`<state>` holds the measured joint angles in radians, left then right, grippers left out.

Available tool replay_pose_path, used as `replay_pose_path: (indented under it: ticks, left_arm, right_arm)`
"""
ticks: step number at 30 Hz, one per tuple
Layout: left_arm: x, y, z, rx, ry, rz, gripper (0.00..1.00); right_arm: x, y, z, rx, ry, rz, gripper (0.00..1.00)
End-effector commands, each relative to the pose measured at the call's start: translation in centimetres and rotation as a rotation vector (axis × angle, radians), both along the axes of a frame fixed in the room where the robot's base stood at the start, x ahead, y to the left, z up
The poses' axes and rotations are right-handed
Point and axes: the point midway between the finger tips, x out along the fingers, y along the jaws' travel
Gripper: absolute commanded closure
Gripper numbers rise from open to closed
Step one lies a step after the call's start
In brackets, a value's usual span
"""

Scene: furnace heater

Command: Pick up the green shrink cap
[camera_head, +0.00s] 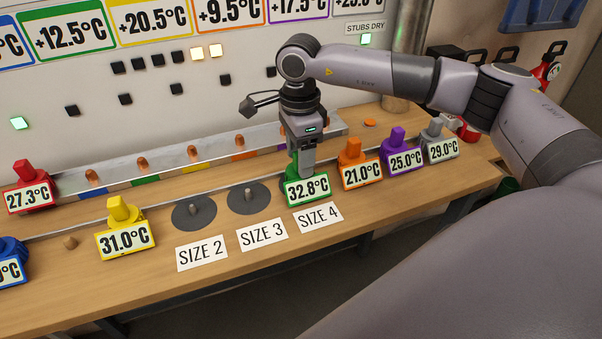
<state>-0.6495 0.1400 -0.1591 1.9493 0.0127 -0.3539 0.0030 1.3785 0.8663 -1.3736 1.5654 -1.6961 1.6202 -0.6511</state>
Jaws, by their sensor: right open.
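A green block (290,192) with a "32.8°C" label stands on the bench behind the SIZE 4 card; I take it for the green shrink cap. My right gripper (303,166) points straight down over it, with its jaws open at the upper part of the block. The gripper hides most of the block's top, and I cannot tell whether the fingers touch it. My left gripper is not in view.
A yellow block (120,212) and a red block (25,178) stand at the left; orange (352,152) and purple (397,138) blocks stand close at the right. A metal rail (120,180) with copper stubs runs behind. Two dark discs (195,214) beside the green block are empty of blocks.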

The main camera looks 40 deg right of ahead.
Motion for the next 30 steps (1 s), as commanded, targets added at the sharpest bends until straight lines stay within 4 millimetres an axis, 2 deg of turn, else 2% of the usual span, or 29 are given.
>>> replay_pose_path:
  ticks: [2,7,20,26,30]
  left_arm:
    - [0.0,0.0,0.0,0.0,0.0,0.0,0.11]
    - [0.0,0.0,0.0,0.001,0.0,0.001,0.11]
    - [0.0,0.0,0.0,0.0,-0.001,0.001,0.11]
    - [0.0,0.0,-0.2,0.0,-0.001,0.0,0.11]
    - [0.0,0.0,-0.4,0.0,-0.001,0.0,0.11]
  right_arm:
    - [0.0,0.0,0.0,0.0,0.0,0.0,0.45]
    - [0.0,0.0,0.0,0.001,0.0,0.0,1.0]
    - [0.1,0.0,0.7,0.002,-0.003,0.0,1.0]
    - [0.1,0.1,3.4,0.002,-0.006,0.001,1.0]
    - [0.1,0.1,7.1,0.002,-0.008,0.0,1.0]
